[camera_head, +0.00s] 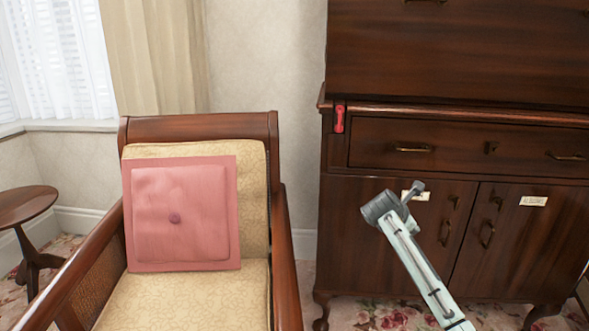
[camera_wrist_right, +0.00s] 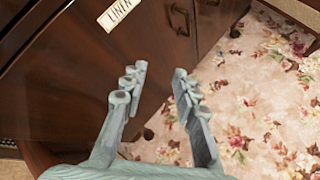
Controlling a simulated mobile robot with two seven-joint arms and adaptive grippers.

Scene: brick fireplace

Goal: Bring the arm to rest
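My right arm (camera_head: 418,262) comes in from the lower right of the head view, pale grey-green, in front of the dark wooden cabinet. Its far end is by the left cabinet door; I cannot make out the fingers there. In the right wrist view my right gripper (camera_wrist_right: 158,102) is open, its two fingers well apart, with nothing between them. It is near the cabinet front (camera_wrist_right: 60,85) and above the floral carpet. My left gripper is not in view.
The cabinet (camera_head: 350,215) has a drawer, two doors with handles and a red item (camera_head: 340,118) at its upper left edge. A label reading LINEN (camera_wrist_right: 118,13) shows on a door. An armchair (camera_head: 284,265) with a pink cushion (camera_head: 180,215) stands left; a round side table (camera_head: 25,204) is farther left.

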